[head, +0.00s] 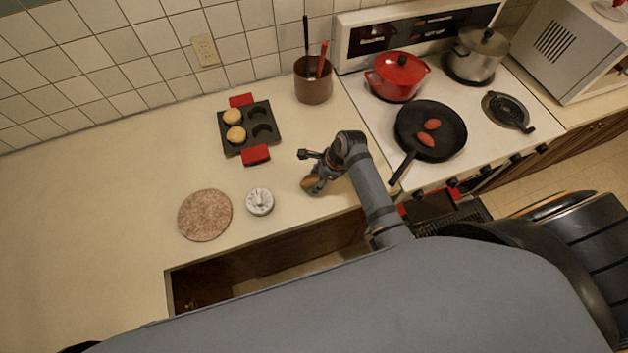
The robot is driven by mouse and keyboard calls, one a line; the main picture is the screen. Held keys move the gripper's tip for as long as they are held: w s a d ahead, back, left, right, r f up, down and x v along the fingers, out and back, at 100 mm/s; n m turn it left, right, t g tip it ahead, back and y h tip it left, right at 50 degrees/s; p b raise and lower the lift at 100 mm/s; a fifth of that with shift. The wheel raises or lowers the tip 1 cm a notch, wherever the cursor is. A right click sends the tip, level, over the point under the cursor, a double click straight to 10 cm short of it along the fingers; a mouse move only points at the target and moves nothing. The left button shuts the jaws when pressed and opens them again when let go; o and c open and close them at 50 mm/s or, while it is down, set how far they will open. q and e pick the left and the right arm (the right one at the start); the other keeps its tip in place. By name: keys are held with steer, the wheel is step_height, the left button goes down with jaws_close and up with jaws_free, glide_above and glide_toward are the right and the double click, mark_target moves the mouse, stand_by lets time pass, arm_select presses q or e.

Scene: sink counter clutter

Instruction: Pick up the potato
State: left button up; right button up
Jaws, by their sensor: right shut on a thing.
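The potato (309,184) is a brown lump on the cream counter, at the tip of my right gripper (312,176). My right arm comes in from the lower right, and the gripper points down at the counter and is shut on the potato. The gripper hides part of the potato. I cannot tell whether the potato still touches the counter. My left gripper is not in view.
A white dial timer (260,202) and a round brown mat (205,215) lie to the left. A muffin tin (249,143) holds two buns. A utensil pot (313,86) stands behind. A black pan (450,135), red pot (398,80) and steel pot (476,57) sit on the stove.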

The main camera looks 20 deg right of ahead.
steer(key=shift+r, duration=0.5)
steer(key=s+d+r, duration=0.1)
steer(key=r, duration=0.1)
steer(key=s+d+r+b, duration=0.1)
steer(key=r, duration=0.2)
steer(key=s+d+r+b, duration=0.1)
steer(key=s+r, duration=0.1)
steer(key=shift+r, duration=0.25)
steer(key=c, duration=0.3)
steer(key=s+d+r+p, duration=0.1)
steer(key=s+d+r, duration=0.3)
steer(key=s, duration=0.3)
steer(key=shift+s+d+r, duration=0.2)
steer(key=shift+d+r, duration=0.05)
steer(key=shift+d, duration=0.3)
